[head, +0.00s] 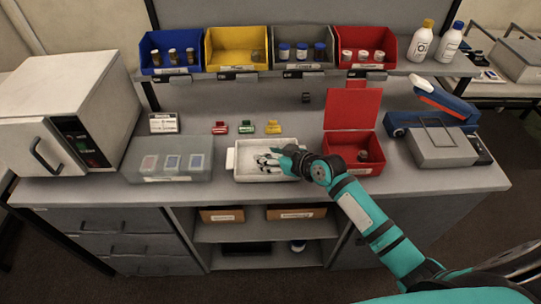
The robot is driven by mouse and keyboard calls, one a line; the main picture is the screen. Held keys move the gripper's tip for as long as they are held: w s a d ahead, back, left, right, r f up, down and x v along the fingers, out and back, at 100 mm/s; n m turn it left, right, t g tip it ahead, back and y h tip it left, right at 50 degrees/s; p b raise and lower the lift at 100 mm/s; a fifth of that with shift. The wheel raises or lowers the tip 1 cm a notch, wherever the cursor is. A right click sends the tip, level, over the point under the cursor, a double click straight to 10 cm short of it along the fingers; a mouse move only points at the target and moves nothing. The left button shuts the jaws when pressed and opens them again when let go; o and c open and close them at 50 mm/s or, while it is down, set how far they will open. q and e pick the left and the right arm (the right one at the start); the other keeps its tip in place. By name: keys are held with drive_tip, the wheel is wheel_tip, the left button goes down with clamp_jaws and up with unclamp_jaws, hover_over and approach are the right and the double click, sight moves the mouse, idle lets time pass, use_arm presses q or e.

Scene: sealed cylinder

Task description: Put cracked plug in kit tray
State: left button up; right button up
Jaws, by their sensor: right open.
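The white kit tray (238,170) lies on the bench near its front edge, in the middle of the head view. My right gripper (264,160) is over the tray, low, with its fingers open and pointing left. The gripper covers part of the tray's inside. I cannot single out a cracked plug in the tray at this size. A small dark round thing (364,155) lies in the open red box (367,170) to the right of the tray; I cannot tell what it is. My left gripper is not in view.
A translucent case (170,178) stands left of the tray. Red, green and yellow small items (246,127) lie behind it. Several coloured bins (234,60) stand on the shelf above. A grey metal box (440,150) is at the right, a white oven (62,110) at the left.

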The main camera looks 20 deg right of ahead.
drive_tip(key=b+v, duration=0.1)
drive_tip(key=v, duration=1.1)
drive_tip(key=shift+r, duration=0.1)
idle(0.9)
